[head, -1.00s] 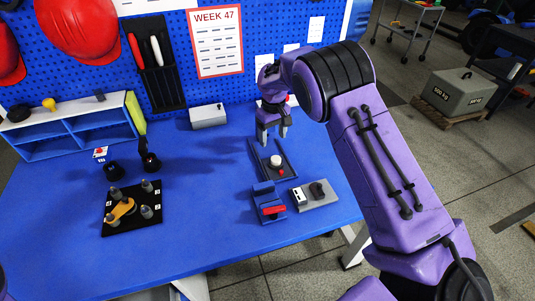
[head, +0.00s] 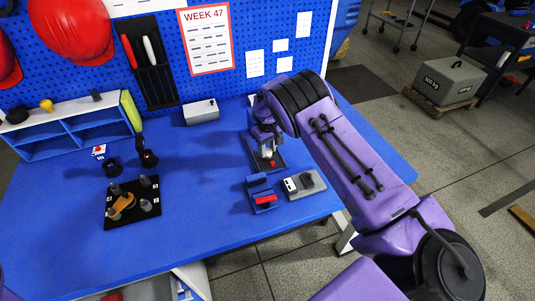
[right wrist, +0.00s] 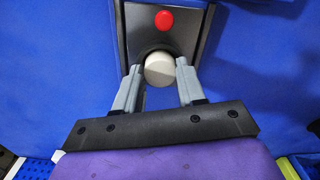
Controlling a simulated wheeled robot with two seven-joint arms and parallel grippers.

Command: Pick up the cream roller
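The cream roller (right wrist: 160,69) is a pale rounded piece on a dark fixture plate (right wrist: 192,38), best seen in the right wrist view. In the head view the roller (head: 267,153) is largely hidden by my right gripper. My right gripper (right wrist: 159,70) is open, with one grey fingertip on each side of the roller. A narrow gap seems to show beside each fingertip, so I see no firm contact. In the head view my right gripper (head: 266,146) reaches down over the fixture. My left gripper is not in view.
A red button (right wrist: 163,20) sits on the same plate beyond the roller. A blue fixture with a red part (head: 262,196) and a grey block with a dark knob (head: 305,184) stand close in front. A black board with pegs (head: 132,203) lies left. The blue table (head: 205,190) between is clear.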

